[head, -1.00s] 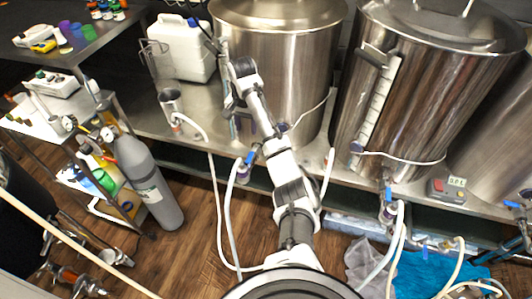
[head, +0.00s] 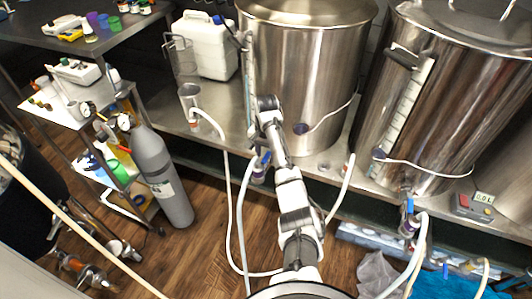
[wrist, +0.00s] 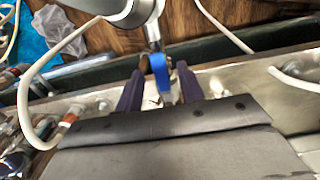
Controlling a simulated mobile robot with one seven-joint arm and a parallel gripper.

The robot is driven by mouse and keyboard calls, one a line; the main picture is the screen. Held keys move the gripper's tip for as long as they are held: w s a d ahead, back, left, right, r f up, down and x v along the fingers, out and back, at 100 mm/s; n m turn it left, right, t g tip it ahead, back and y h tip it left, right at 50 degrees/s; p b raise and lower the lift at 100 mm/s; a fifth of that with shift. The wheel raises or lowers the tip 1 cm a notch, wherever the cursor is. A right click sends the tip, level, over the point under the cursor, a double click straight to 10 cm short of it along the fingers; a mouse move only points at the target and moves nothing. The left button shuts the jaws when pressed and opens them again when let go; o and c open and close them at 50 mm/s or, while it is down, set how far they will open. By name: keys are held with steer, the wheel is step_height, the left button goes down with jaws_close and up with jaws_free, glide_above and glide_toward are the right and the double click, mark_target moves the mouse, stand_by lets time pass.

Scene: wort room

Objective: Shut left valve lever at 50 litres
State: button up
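The left kettle (head: 312,75) is a tall steel vessel with a sight gauge on its left side. Its valve, low at the front, has a blue lever (head: 266,157) and a white hose (head: 242,215). In the wrist view, a blue lever (wrist: 158,66) stands between the two dark fingers of my gripper (wrist: 160,74). The fingers are apart, with visible gaps on both sides of the lever. In the head view my arm hides most of the gripper. The liquid level in the left gauge is too small to read.
A right kettle (head: 430,110) has its own blue-levered valve (head: 409,207). A small display box (head: 475,207) appears to read 0.0 L. White hoses hang near my arm.

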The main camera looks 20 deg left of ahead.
steer(key=shift+f, duration=0.1)
jaws_close()
stand_by(0.5)
steer(key=w+a+m+b, duration=0.3)
steer(key=w+a+m, duration=0.3)
steer(key=m, duration=1.2)
steer(key=shift+w+a+b, duration=0.2)
steer(key=shift+w+b, duration=0.1)
steer(key=shift+w, duration=0.3)
